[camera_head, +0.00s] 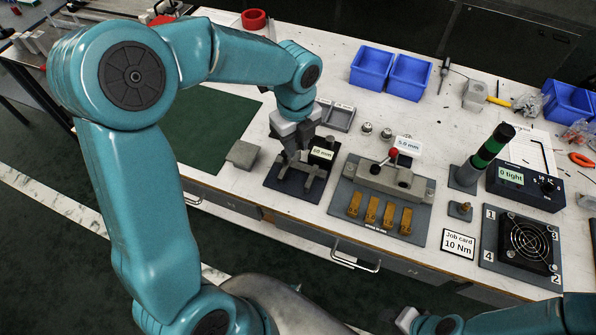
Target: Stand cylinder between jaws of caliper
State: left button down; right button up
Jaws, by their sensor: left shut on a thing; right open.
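The caliper (313,181) is a grey device on a dark base plate, with a small display reading about "60 mm". My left gripper (292,153) reaches down over its left part, with the fingers pointing down between or just above the grey jaws. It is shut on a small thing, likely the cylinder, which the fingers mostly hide. I cannot tell whether that thing touches the base plate. Two small round metal pieces (367,127) stand on the bench behind. My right gripper (405,319) is at the bottom edge, well away from the caliper, open and only partly in view.
Right of the caliper is a fixture plate (422,226) with a red-knobbed lever, a "5.0 mm" tag and several brass blocks. A grey block (243,154) lies to the left by a green mat (205,130). A grey tray (341,117) and blue bins (372,67) stand behind. A fan (527,240) is at right.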

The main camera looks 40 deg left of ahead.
pick_arm(q)
notch_tip(320, 180, down, 10)
jog(key=shift+b, duration=0.35)
jog(key=shift+f, duration=0.3)
jog(key=shift+r, duration=0.1)
jog(key=shift+f, duration=0.2)
jog(key=c, duration=0.9)
grip_release()
notch_tip(320, 180, up, 12)
jog(key=shift+r+p, duration=0.2)
jog(key=shift+p, duration=0.3)
jog(key=shift+s, duration=0.15)
